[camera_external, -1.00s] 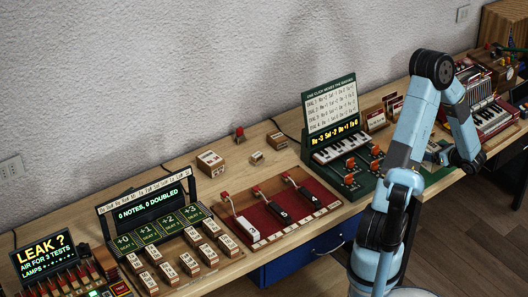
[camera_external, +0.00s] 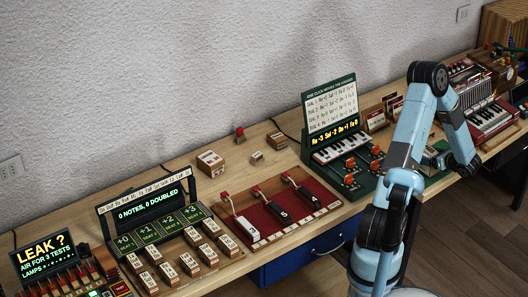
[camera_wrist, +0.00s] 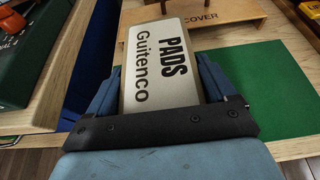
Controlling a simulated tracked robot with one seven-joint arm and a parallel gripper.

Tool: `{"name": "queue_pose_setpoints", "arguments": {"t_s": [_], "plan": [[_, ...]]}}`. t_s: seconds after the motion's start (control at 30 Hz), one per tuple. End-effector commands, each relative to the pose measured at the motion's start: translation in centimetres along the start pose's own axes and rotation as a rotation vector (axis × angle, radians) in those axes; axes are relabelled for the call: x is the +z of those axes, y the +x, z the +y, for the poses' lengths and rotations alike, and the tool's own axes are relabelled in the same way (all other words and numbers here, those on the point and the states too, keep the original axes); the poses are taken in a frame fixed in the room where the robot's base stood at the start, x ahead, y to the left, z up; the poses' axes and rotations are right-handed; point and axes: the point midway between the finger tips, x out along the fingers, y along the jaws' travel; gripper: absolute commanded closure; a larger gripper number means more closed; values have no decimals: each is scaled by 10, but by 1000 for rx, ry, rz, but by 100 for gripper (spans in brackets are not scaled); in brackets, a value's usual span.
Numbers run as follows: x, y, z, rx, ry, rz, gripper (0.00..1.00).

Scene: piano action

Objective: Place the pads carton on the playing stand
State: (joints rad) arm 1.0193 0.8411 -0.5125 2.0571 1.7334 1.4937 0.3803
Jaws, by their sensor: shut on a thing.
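In the external view my gripper end (camera_external: 466,166) is low over the right part of the bench, and the carton is not clearly visible there. No label in view names the playing stand, so I cannot tell which surface it is.
In the wrist view a wooden piece marked COVER (camera_wrist: 225,14) lies just beyond the carton, with a green mat (camera_wrist: 275,85) to the right. A red accordion (camera_external: 490,118) is beside my gripper in the external view. A green keyboard console (camera_external: 335,120) stands to the left.

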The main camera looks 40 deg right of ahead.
Motion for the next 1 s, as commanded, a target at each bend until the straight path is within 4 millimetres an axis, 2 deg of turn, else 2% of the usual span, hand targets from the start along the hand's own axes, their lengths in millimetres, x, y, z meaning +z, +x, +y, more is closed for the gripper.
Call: {"name": "queue_pose_setpoints", "arguments": {"t_s": [0.13,0.5,0.53,0.67,1.0], "plan": [[-14,6,0,-1,-1,1,51],[-18,7,0,-1,-1,0,51],[-17,7,0,-1,-2,0,13],[-17,7,0,-1,-2,0,1],[-15,2,0,-2,-2,0,0]]}}
